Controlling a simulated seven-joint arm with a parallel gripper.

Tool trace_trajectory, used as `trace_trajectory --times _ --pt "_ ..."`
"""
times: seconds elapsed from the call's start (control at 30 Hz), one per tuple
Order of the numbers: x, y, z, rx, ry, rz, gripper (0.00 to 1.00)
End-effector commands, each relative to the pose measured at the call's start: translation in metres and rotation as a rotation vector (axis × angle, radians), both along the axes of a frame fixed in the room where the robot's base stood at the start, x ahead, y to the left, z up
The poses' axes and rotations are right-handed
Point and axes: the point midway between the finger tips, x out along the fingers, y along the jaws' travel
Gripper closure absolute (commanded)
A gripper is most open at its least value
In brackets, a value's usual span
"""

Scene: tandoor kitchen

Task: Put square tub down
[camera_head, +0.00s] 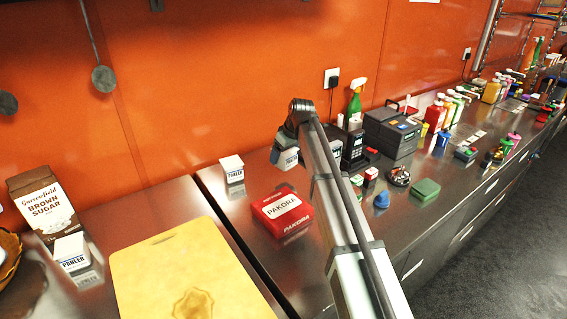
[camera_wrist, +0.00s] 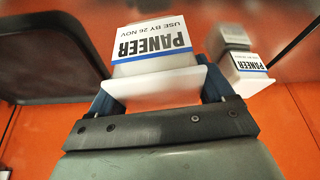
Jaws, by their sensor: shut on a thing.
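My gripper (camera_wrist: 160,88) is shut on a white square tub (camera_wrist: 153,48) with a blue-edged PANEER label, in the wrist view. In the head view my gripper (camera_head: 286,154) hangs down at the end of the arm, over the back of the steel counter (camera_head: 255,180). The held tub is small and partly hidden there; I cannot tell whether its base touches the counter. A second paneer tub (camera_head: 232,168) stands upright on the counter to the left of my gripper. It also shows at the right in the wrist view (camera_wrist: 248,64).
A red pakora box (camera_head: 282,212) lies in front of my gripper. A black card terminal (camera_head: 355,150) and black printer-like machine (camera_head: 391,132) stand to the right. A third paneer tub (camera_head: 72,252), sugar bag (camera_head: 45,203) and yellow board (camera_head: 170,265) are on the left counter.

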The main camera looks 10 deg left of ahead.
Motion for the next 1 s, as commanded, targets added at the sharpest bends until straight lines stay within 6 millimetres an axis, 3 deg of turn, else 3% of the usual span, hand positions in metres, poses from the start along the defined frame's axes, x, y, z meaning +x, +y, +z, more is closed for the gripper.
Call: trace_trajectory --times 0.1,0.3,0.63,0.77,1.0 --pt "0.001 0.0 0.022 0.0 -0.001 0.0 0.59" --pt "0.001 0.0 0.044 0.0 0.0 0.0 0.59" --pt "-0.004 0.009 0.051 0.0 0.0 0.012 0.59" --pt "-0.017 0.037 0.051 0.0 0.0 0.047 0.59" --pt "-0.062 0.121 0.05 0.0 0.0 0.156 0.59"
